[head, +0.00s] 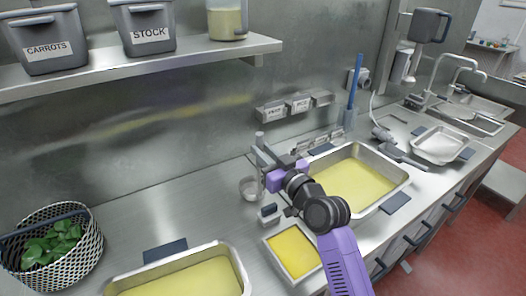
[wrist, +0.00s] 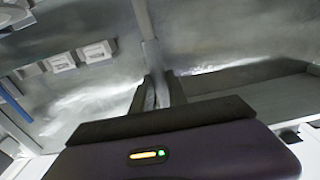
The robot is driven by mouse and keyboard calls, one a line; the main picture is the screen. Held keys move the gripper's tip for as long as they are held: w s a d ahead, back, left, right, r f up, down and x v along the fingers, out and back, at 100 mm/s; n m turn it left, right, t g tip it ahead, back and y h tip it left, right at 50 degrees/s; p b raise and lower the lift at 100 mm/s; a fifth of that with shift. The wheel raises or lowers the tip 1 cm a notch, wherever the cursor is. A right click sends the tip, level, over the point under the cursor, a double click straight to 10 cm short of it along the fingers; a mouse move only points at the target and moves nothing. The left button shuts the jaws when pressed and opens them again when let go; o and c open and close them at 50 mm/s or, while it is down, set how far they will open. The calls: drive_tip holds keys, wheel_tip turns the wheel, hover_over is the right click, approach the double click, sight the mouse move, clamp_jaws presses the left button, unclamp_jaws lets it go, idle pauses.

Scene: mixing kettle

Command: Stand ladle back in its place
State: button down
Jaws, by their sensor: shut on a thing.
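My gripper (head: 266,158) is over the back of the counter, left of the large steel pan of yellow liquid (head: 350,178). Its fingers are shut on a grey metal handle, which I take as the ladle (head: 260,139); its upper end rises above the fingers. In the wrist view the ladle's handle (wrist: 148,30) runs upward from between the two fingers of my gripper (wrist: 157,92). A round steel cup (head: 251,189) shows just below; I cannot tell whether it is the ladle's bowl. A blue-handled tool (head: 355,80) stands in a grey holder (head: 348,119) at the back wall.
A small tray of yellow (head: 293,252) and a small grey block (head: 268,213) lie near my arm. Another yellow-filled pan (head: 190,281) is front left, beside a basket of greens (head: 52,247). A shelf (head: 130,69) with bins overhangs the back left. Labelled wall boxes (head: 292,106) are behind.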

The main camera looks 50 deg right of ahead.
drive_tip(key=c, duration=1.3)
unclamp_jaws()
drive_tip(key=shift+r, duration=0.1)
drive_tip(key=b+v, duration=0.2)
drive_tip(key=v, duration=0.9)
drive_tip(key=s+a+f+g+y, duration=0.1)
drive_tip(key=s+a+f+g, duration=0.1)
drive_tip(key=s+a+f, duration=0.9)
drive_tip(key=s+a+n+y, duration=0.1)
drive_tip(key=s+a+y, duration=0.1)
drive_tip(key=s+a, duration=0.3)
drive_tip(key=s+a+f+n+g+y, duration=0.1)
drive_tip(key=s+a, duration=0.4)
drive_tip(key=s, duration=0.5)
drive_tip(key=shift+s+a+f+n+y+b, duration=0.2)
drive_tip(key=shift+s+n+y+b, duration=0.1)
drive_tip(key=shift+s+n+y, duration=0.15)
